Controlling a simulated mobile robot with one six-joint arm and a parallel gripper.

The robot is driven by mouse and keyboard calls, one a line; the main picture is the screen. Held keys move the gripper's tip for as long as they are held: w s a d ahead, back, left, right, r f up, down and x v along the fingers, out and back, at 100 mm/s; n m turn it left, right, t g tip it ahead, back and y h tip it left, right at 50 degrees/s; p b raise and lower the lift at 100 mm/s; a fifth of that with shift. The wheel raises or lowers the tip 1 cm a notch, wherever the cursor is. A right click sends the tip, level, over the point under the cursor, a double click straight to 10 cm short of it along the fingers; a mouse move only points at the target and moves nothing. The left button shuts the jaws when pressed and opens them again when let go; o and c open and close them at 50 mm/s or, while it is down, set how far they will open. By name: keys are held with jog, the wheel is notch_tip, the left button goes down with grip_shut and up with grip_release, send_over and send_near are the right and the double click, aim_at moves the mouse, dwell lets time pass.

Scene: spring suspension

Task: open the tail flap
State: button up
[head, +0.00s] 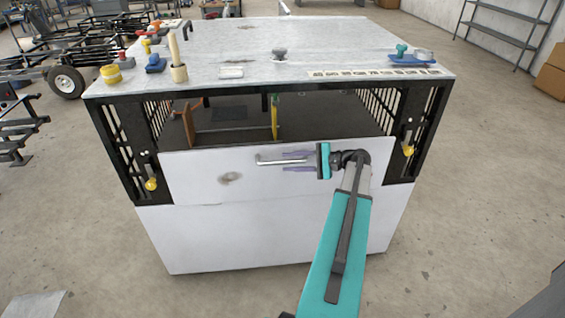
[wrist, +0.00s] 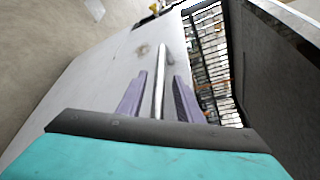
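The tail flap (head: 215,178) is a white upright panel on the near side of a black-framed box, below an open gap. A thin metal bar handle (head: 272,162) runs across its upper part. My gripper (head: 286,161) is at the right part of the handle, with its purple fingers above and below the bar. In the wrist view the bar (wrist: 161,60) lies between the two spread fingers (wrist: 161,76), with a gap on each side. Yellow-knobbed latches sit at the left (head: 151,184) and right (head: 408,151) of the flap.
A yellow-edged piece (head: 275,117) stands inside the box. The concrete floor (head: 470,220) around the box is mostly clear.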

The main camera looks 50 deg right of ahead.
aim_at(285, 163)
jog(key=shift+x, duration=1.25)
grip_shut()
jog(key=shift+s+a, duration=0.1)
jog(key=shift+a, duration=0.5)
jog(key=shift+d, duration=0.35)
jog(key=shift+f, duration=0.15)
